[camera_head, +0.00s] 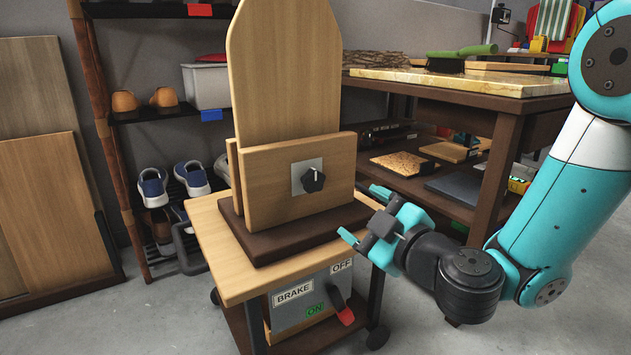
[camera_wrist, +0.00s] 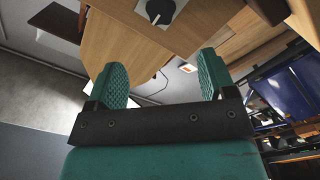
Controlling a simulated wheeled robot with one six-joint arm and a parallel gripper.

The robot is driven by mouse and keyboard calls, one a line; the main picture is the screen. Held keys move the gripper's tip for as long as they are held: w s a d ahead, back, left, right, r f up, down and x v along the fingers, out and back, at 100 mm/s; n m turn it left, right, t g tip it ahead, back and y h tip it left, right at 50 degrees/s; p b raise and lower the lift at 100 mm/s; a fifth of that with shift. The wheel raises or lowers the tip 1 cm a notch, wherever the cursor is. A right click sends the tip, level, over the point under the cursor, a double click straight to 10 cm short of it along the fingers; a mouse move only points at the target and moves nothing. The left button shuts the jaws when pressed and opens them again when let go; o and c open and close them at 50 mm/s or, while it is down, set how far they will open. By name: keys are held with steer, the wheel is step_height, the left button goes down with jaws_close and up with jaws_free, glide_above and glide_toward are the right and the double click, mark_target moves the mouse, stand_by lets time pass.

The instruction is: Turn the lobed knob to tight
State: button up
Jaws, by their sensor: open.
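The black lobed knob (camera_head: 313,180) sits on a square grey metal plate (camera_head: 298,171) on the front of a wooden block. A tall rounded wooden board (camera_head: 285,75) stands upright in that block.
The block stands on a dark base (camera_head: 290,232) on a wheeled cart (camera_head: 225,262). A brake panel (camera_head: 305,298) with a red-tipped lever (camera_head: 341,308) is below. A workbench (camera_head: 470,85) stands at right, shelves with shoes (camera_head: 153,187) at left. Open space lies before the knob.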

steer(key=p, duration=0.8)
glide_toward(316, 183)
steer(key=w, duration=0.1)
steer(key=w+a+p, duration=0.1)
steer(key=p, duration=0.2)
steer(key=w+a+p, duration=0.1)
steer(key=w+p, duration=0.1)
steer(key=p, duration=0.1)
steer(key=shift+a+r+p, duration=0.35)
steer(key=shift+r, duration=0.05)
steer(key=p+x, duration=0.4)
steer(key=shift+a+f+p, duration=0.15)
steer(key=shift+f+p, duration=0.1)
steer(key=shift+p, duration=0.1)
steer(key=shift+w+a+f+p, duration=0.15)
steer(key=shift+w+a+p, duration=0.15)
steer(key=shift+w+p, duration=0.25)
steer(key=shift+w, duration=0.1)
steer(key=c, duration=0.9)
